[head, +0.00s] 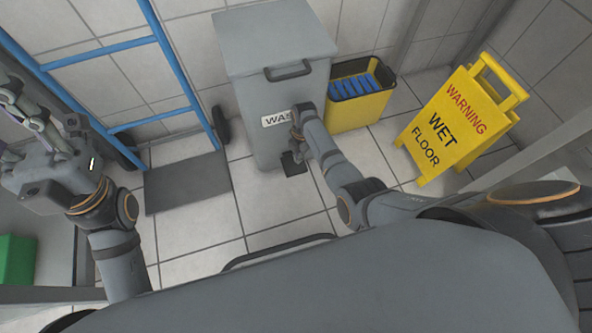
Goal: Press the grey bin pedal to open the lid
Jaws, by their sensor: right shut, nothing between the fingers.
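The grey bin (257,125) stands against the wall at the top centre of the head view, with a white label and a handle at its lid's front edge. Its lid (275,38) is down. The dark pedal (293,163) sits low at the bin's front, close to the floor. My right gripper (296,137) is shut and empty, pointing down just above the pedal and partly in front of the label. I cannot tell whether it touches the pedal. My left gripper (45,118) is at the far left, away from the bin; its finger opening is unclear.
A yellow bin with blue items (352,108) stands right of the grey bin. A yellow wet-floor sign (452,125) stands further right. A blue hand truck (176,70) with a grey foot plate (188,183) is on the left. Tiled floor in front is clear.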

